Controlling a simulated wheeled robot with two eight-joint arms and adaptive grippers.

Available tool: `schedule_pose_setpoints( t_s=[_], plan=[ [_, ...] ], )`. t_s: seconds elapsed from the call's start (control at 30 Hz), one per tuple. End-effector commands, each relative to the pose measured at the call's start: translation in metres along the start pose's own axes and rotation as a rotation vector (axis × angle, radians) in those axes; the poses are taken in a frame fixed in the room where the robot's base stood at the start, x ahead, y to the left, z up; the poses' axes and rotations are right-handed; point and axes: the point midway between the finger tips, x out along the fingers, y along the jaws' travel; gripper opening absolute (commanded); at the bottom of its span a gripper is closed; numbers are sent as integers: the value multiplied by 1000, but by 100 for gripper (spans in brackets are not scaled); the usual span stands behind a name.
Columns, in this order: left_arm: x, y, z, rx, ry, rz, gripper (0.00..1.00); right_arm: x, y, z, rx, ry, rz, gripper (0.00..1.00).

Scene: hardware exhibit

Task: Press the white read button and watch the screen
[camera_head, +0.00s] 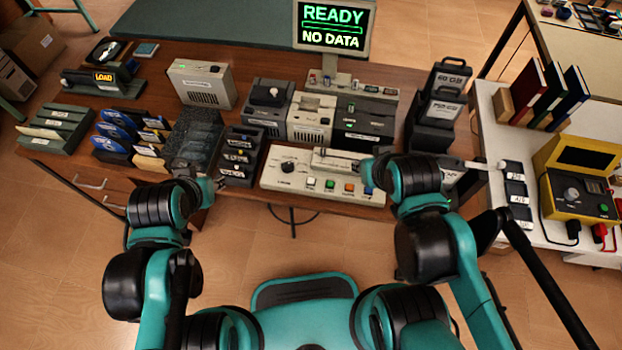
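The white button (311,183) is at the left of a row of coloured buttons on the front of a beige control box (282,184). A green button and an orange button sit to its right. My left gripper (221,184) is left of the control box, apart from the white button. My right gripper (366,172) is at the right end of the box, right of the white button and partly hidden by its arm. Both fingertips are too small to judge.
Behind the box are several drives (311,117). Blue-black cartridges (118,130), a dark rack (238,158) and a "LOAD" unit (103,79) are on the left. A white side table (490,103) with a yellow meter (578,180) stands at right.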

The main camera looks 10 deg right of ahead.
Motion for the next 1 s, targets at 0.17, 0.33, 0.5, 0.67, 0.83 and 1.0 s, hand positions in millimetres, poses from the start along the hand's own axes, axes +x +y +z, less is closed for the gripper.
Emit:
schedule_pose_setpoints(
  t_s=[0.17, 0.33, 0.5, 0.67, 0.83, 1.0],
  plan=[
    [0, 0, 0, 0, 0, 0, 34, 0, 0, 0, 0, 0, 0, 0],
    [0, 0, 0, 0, 0, 0, 34, 0, 0, 0, 0, 0, 0, 0],
    [0, 0, 0, 0, 0, 0, 34, 0, 0, 0, 0, 0, 0, 0],
    [0, 0, 0, 0, 0, 0, 34, 0, 0, 0, 0, 0, 0, 0],
    [0, 0, 0, 0, 0, 0, 34, 0, 0, 0, 0, 0, 0, 0],
    [0, 0, 0, 0, 0, 0, 34, 0, 0, 0, 0, 0, 0, 0]
  ],
)
